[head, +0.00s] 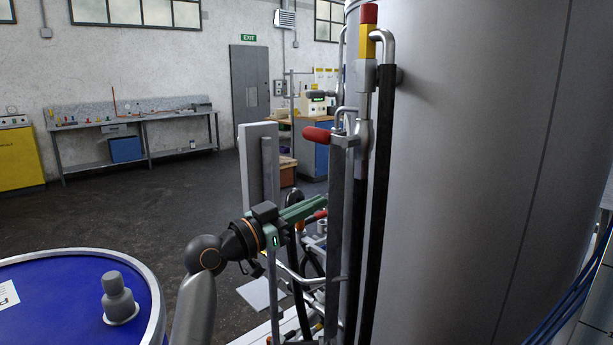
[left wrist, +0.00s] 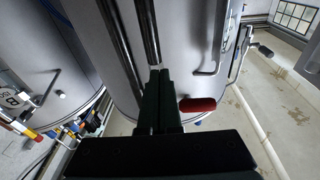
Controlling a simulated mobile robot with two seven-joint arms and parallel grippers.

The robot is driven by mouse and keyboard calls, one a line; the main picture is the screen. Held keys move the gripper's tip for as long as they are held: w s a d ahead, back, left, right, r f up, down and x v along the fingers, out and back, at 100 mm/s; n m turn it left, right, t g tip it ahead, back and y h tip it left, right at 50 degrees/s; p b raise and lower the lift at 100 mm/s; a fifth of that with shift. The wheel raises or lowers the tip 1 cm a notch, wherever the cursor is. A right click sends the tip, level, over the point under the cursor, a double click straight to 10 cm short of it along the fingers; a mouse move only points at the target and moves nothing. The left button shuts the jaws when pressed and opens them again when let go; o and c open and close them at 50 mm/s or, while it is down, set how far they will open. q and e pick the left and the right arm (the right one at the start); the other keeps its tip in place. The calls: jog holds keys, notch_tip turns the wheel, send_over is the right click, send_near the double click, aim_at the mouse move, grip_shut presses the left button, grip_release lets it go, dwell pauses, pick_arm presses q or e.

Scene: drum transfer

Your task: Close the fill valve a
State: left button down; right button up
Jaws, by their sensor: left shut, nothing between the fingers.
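A red-gripped valve lever (head: 318,135) points left from the pipework in front of the big grey tank. A red handle (left wrist: 197,104) also shows just right of the fingers in the left wrist view. A second small red handle (head: 320,214) shows lower down, close to my left fingertips. No label shows which one is fill valve a. My left gripper (head: 325,203) has green fingers, shut and empty, beside the grey upright and below the upper lever. In the left wrist view its dark fingers (left wrist: 160,75) point at the pipes. My right gripper is not in view.
The big grey tank (head: 480,150) fills the right side. A black hose (head: 379,200) runs down beside the pipework, under a red-and-yellow piece (head: 369,35). A blue drum (head: 65,300) stands at the lower left. Open floor (head: 120,220) lies behind, before a workbench (head: 140,125).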

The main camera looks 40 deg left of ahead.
pick_arm(q)
jog(key=s+a+r+t, duration=0.2)
jog(key=s+a+r, duration=0.1)
jog(key=r, duration=0.3)
jog(key=s+a+r+t, duration=0.2)
jog(key=a+r+t, duration=0.1)
jog(key=r, duration=0.3)
notch_tip(320, 180, up, 5)
jog(key=n+p, duration=0.1)
jog(key=p, duration=0.3)
send_over(308, 136)
jog(key=s+d, duration=0.1)
jog(key=s, duration=0.2)
jog(key=shift+w+d+f+p, duration=0.1)
jog(key=shift+w+f, duration=0.15)
jog(key=shift+f, duration=0.4)
jog(key=shift+w+d+f+p, duration=0.1)
jog(key=shift+w+f+p, duration=0.1)
jog(key=shift+f, duration=0.45)
jog(key=shift+w+f+p, duration=0.1)
jog(key=shift+w+f, duration=0.15)
jog(key=shift+f, duration=0.4)
jog(key=f+b, duration=0.1)
jog(key=b, duration=0.1)
jog(key=shift+f+g+b, duration=0.15)
jog(key=shift+g+b, duration=0.15)
jog(key=shift+b, duration=0.1)
jog(key=shift+w+b, duration=0.1)
jog(key=shift+b, duration=0.35)
